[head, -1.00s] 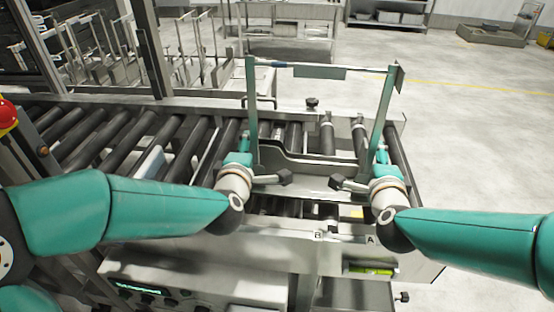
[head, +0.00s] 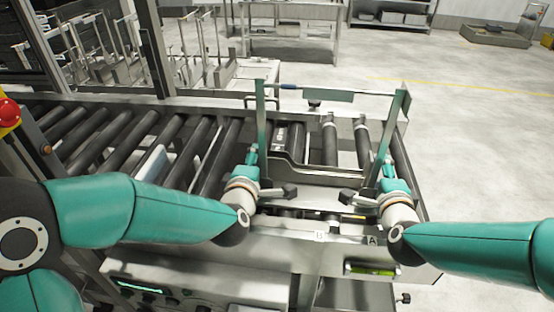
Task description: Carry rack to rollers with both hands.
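The rack (head: 314,93) is an open metal frame with two tall uprights, a thin top bar with a small plate, and a low tray-like base. It stands upright over the right end of the rollers (head: 180,145); I cannot tell whether its base touches them. My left gripper (head: 251,160) is at the rack's left side, beside the left upright. My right gripper (head: 386,168) is at its right side, by the right upright. Both appear shut on the rack, as it moves with them, though my wrists hide most of the fingers.
The conveyor's front rail carries labels B and A (head: 371,240). A red button (head: 8,110) is at the far left. More racks (head: 180,50) stand on a bench behind the rollers. A small black knob (head: 314,105) is on the back rail. Floor at right is clear.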

